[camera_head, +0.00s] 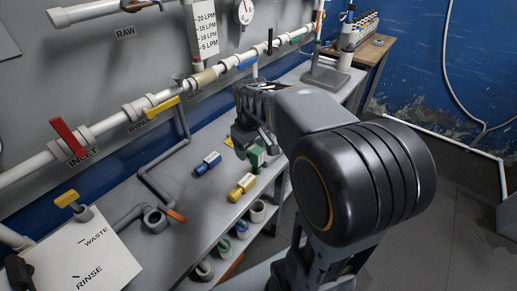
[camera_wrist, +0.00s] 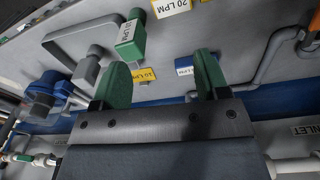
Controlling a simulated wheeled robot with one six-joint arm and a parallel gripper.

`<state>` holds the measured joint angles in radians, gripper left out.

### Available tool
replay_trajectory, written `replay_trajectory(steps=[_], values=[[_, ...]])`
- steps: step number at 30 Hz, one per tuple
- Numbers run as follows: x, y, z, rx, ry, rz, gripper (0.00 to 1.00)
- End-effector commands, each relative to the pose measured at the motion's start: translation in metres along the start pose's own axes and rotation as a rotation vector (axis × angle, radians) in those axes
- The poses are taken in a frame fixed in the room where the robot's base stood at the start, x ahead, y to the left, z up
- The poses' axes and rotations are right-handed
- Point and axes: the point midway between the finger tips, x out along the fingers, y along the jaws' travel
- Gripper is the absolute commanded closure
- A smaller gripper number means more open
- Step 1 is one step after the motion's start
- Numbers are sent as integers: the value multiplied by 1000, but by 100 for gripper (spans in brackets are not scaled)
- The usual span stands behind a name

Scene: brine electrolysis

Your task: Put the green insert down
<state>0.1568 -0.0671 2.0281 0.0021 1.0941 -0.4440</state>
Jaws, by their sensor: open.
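My gripper (camera_wrist: 161,80) is open, its two green finger pads wide apart in the wrist view, with nothing held between them. A green insert (camera_wrist: 131,38) with a pale printed LPM label shows just beyond the left finger, apart from it. In the head view my gripper (camera_head: 248,147) is low over the grey bench. Green shows there at the fingers; I cannot tell pad from insert. A blue insert (camera_head: 208,163) and a yellow insert (camera_head: 242,186) lie on the bench to the left of and below the gripper.
The grey bench (camera_head: 200,207) runs along a wall with pipes and valves, including a red-handled inlet valve (camera_head: 69,138). A grey bent pipe (camera_head: 155,185) and a white waste and rinse board (camera_head: 85,255) are at the left. A lower shelf holds several rings.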

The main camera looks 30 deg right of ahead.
Motion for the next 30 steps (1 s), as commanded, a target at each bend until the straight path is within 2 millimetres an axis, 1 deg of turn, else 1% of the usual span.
replay_trajectory(steps=[1,3,6,8,9,11,18,21,24,30], values=[[-14,15,-10,-24,-23,-9,32],[-19,31,-20,-62,-43,-19,32],[-22,48,-29,-103,-64,-31,32],[-19,53,-32,-121,-72,-37,32],[-14,56,-33,-129,-77,-41,32],[-5,57,-34,-138,-80,-43,32],[39,55,-31,-144,-81,-44,32],[51,54,-31,-144,-79,-43,32],[60,54,-30,-144,-78,-42,32],[69,53,-29,-144,-78,-42,32]])
